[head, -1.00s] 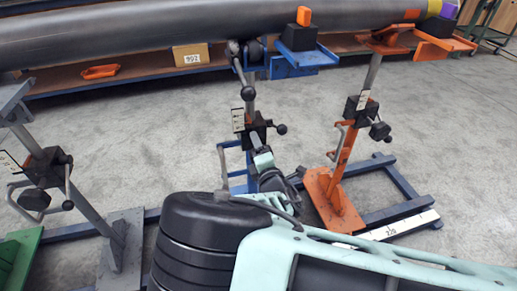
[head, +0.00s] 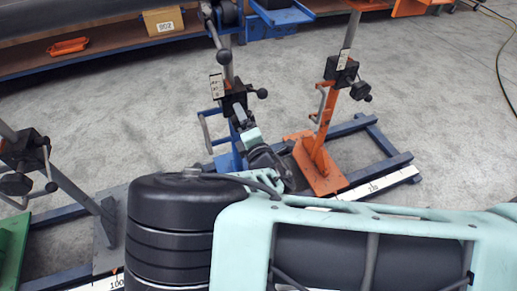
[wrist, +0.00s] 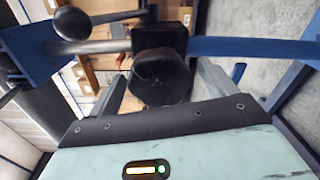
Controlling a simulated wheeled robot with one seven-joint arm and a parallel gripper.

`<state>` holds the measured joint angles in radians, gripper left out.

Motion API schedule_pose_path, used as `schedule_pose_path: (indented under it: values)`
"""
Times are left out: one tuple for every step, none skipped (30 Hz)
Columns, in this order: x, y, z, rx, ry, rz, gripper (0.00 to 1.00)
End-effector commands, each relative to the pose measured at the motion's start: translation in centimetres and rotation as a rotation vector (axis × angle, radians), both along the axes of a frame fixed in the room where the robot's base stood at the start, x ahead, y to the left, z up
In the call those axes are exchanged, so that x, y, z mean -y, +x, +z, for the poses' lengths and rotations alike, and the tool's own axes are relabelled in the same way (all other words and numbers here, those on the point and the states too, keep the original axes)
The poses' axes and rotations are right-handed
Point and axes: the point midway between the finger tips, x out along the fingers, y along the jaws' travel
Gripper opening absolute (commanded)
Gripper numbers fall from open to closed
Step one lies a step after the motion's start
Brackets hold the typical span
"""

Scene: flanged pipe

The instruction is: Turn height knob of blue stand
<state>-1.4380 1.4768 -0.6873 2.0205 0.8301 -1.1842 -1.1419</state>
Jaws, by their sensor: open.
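The blue stand (head: 228,163) stands in the middle of the head view, with a black clamp block (head: 236,103) on its post. In the wrist view its dark, many-sided height knob (wrist: 160,77) is in front of the block (wrist: 175,40). My gripper (wrist: 163,90) is open, with one finger on either side of the knob. I cannot tell whether the fingers touch it. In the head view my gripper (head: 240,116) reaches the block from below and hides the knob.
A black ball-ended lever (head: 262,93) sticks out beside the block; its ball also shows in the wrist view (wrist: 72,23). The orange stand (head: 318,150) is close on the right, a grey stand (head: 75,190) on the left. Blue floor rails (head: 375,170) surround the bases.

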Motion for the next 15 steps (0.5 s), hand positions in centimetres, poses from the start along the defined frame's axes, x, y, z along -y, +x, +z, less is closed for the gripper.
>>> schedule_pose_path:
  values:
    - [0.3,-1.2,0.1,-0.002,-0.003,0.001,0.84]
    - [0.5,-1.9,0.1,-0.002,-0.003,0.002,0.84]
    - [0.8,-2.8,0.1,-0.002,-0.002,0.001,0.84]
    - [1.0,-3.5,0.1,-0.002,-0.002,0.001,0.84]
    - [1.1,-4.2,0.1,-0.003,-0.002,0.002,0.84]
    - [1.5,-5.1,0.1,-0.002,-0.003,0.001,0.84]
    - [1.6,-5.8,0.1,-0.002,-0.003,0.002,0.84]
    - [1.8,-6.5,0.1,-0.003,-0.003,0.002,0.84]
    - [2.1,-7.4,0.1,-0.002,-0.003,0.002,0.84]
    - [2.2,-8.0,0.1,-0.002,-0.004,0.002,0.84]
    - [2.4,-8.6,0.1,-0.002,-0.002,0.002,0.84]
    - [2.6,-9.4,0.0,-0.003,-0.002,0.002,0.84]
    - [2.8,-9.9,0.1,-0.002,-0.002,0.001,0.84]
    - [2.9,-10.4,0.1,-0.001,-0.001,0.003,0.84]
    - [3.1,-11.0,0.0,-0.002,-0.002,0.002,0.84]
